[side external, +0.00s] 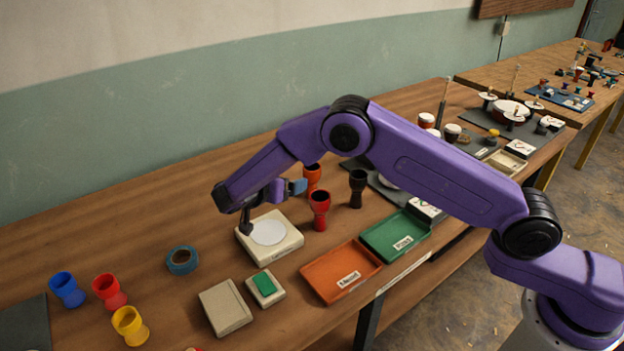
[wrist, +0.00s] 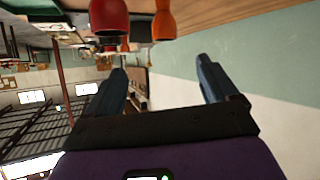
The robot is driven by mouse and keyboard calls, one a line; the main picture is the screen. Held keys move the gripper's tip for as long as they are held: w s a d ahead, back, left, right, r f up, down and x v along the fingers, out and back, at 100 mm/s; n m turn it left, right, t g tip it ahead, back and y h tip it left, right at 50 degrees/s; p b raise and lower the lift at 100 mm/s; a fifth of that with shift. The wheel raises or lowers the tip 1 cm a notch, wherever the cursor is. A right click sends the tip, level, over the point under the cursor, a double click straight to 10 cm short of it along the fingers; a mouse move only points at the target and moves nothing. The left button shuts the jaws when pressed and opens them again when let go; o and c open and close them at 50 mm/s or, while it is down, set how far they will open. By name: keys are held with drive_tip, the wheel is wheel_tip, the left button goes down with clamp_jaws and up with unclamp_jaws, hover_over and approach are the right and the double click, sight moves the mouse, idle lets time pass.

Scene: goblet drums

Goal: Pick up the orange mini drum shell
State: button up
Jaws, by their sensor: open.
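The orange mini drum shell (side external: 312,177) stands on the table just behind the red drum shell (side external: 320,210) in the side view. A black drum shell (side external: 357,188) stands to its right. In the wrist view the orange shell (wrist: 163,22) and the red shell (wrist: 109,16) show at the top edge, apart from the fingers. My gripper (side external: 272,204) is open and empty, to the left of the orange shell and above the white scale. Its two fingers also show spread wide in the wrist view (wrist: 162,72).
The white scale (side external: 286,247) with a round plate lies below my gripper. An orange tray (side external: 325,285) and a green tray (side external: 385,246) lie in front. Blue tape (side external: 182,260) and blue, red and yellow shells (side external: 130,325) are at left. Bare wood lies behind the scale.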

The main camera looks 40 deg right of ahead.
sight(308, 171)
drive_tip(key=shift+m, duration=0.8)
drive_tip(key=x, duration=1.2)
drive_tip(key=w+x, duration=0.1)
drive_tip(key=x, duration=0.5)
drive_tip(key=shift+w+d+r, duration=0.1)
drive_tip(key=shift+h, duration=0.3)
drive_tip(key=c, duration=1.1)
